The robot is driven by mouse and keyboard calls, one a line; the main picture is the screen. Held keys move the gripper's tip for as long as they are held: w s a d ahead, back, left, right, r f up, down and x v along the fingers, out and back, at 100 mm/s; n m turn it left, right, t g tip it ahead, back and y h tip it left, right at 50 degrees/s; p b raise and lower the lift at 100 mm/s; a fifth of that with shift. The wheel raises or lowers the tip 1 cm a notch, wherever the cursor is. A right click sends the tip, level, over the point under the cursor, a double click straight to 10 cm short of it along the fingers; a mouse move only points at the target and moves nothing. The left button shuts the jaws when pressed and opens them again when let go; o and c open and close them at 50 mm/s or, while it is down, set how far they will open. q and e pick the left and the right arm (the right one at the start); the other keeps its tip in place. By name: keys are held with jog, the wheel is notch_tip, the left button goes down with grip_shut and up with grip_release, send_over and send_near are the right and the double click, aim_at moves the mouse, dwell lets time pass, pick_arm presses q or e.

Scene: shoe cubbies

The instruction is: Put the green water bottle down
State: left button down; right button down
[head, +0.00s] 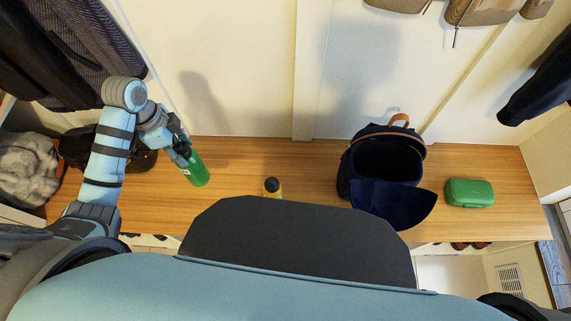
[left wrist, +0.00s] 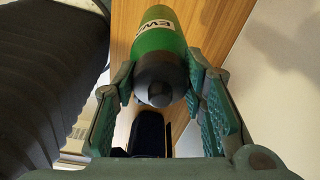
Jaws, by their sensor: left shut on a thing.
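The green water bottle (head: 195,170) has a dark cap and is at the left part of the wooden bench (head: 320,158) in the head view. My left gripper (head: 182,150) is shut on it near its cap end. The bottle looks tilted in the head view. I cannot tell whether its base touches the bench. My right gripper is not in view.
An open navy backpack (head: 387,160) and a green box (head: 469,192) are to the right. A dark cap or bag (head: 80,150) lies left.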

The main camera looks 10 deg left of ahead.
pick_arm(q)
notch_tip(320, 180, down, 20)
jog(key=b, duration=0.7)
jog(key=c, duration=1)
grip_release()
jog(key=shift+f, duration=0.1)
jog(key=r+p, duration=0.1)
jog(key=r, duration=0.3)
jog(key=a+r+p, duration=0.1)
jog(key=r+p, duration=0.1)
jog(key=r, duration=0.2)
jog(key=r+p, duration=0.1)
jog(key=r, duration=0.3)
jog(key=shift+s+a+r+p, duration=0.15)
jog(key=shift+s+a+p, duration=0.05)
jog(key=shift+s+p, duration=0.15)
